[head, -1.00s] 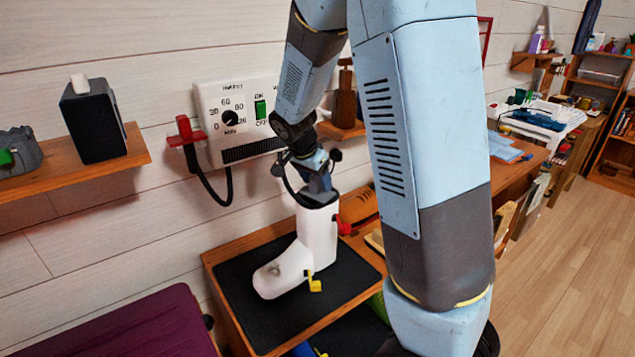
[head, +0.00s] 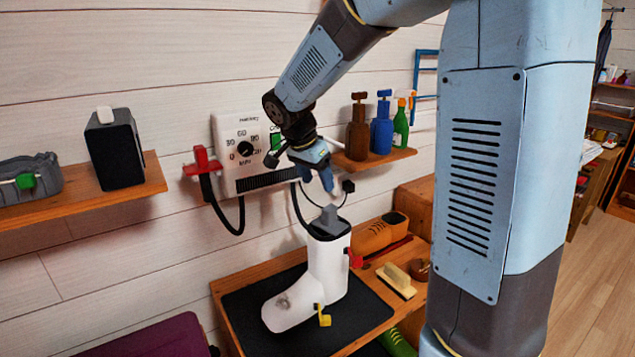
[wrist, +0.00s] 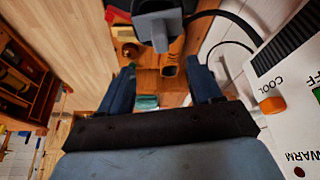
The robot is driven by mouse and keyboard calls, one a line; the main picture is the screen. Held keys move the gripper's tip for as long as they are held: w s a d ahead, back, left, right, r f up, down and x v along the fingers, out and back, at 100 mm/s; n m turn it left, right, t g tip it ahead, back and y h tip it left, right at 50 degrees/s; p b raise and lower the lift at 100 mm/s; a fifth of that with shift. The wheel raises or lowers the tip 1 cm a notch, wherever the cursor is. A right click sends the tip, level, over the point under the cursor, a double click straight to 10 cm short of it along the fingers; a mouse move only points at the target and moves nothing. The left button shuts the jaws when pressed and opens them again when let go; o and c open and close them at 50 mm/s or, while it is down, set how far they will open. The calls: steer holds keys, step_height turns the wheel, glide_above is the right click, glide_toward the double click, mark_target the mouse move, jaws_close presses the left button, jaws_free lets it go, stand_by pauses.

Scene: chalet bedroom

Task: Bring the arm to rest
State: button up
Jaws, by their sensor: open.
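My gripper (head: 329,180) is open and empty, its blue fingers pointing down just above the white boot (head: 325,265). The boot stands upright on a black mat (head: 250,310), with a yellow tab near its ankle and a red part at its upper right. A grey block-like piece (head: 329,221) sits in the boot's top opening, apart from my fingers. In the wrist view, my spread fingers (wrist: 163,88) have a clear gap between them, and the grey piece (wrist: 157,30) shows beyond them.
A white control panel (head: 232,165) with a dial and a black hose is on the wall close behind my gripper. A bottle shelf (head: 375,160) is to its right, another shelf (head: 85,205) to the left. A brown shoe (head: 378,235) and a brush (head: 397,279) lie beside the mat.

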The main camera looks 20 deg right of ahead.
steer(key=s+d+r+n+t+y, duration=0.1)
steer(key=s+r+n, duration=0.1)
steer(key=s, duration=0.6)
steer(key=s+d+r+n+t+y, duration=0.1)
steer(key=s+d+r+n, duration=0.1)
steer(key=s+n, duration=0.3)
steer(key=s+d+r+n+t+y, duration=0.1)
steer(key=s+n, duration=0.3)
steer(key=s, duration=0.8)
steer(key=shift+s+d+r+y, duration=0.3)
steer(key=shift+d+r, duration=0.15)
steer(key=shift+r, duration=0.45)
